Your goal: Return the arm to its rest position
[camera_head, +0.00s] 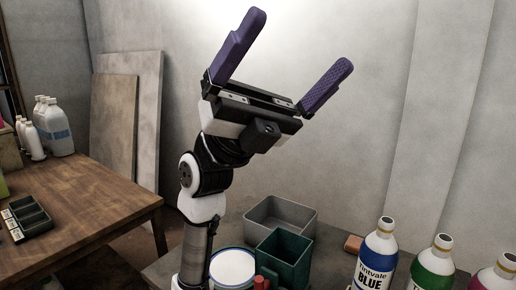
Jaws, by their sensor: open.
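My gripper (292,60) is raised high in the upper middle of the view, above the table and in front of the pale wall. Its two purple fingers point up and stand wide apart, with nothing between them. My arm runs down from it, nearly upright, to the lower edge of the picture. The gripper touches nothing that I can see.
Below stand a grey bin (280,214), a dark green box (284,258), a white round lid or vat (233,268) and Tintvale bottles, including a blue one (375,260). A wooden table (85,200) with white bottles (57,128) is left. Space around the gripper is clear.

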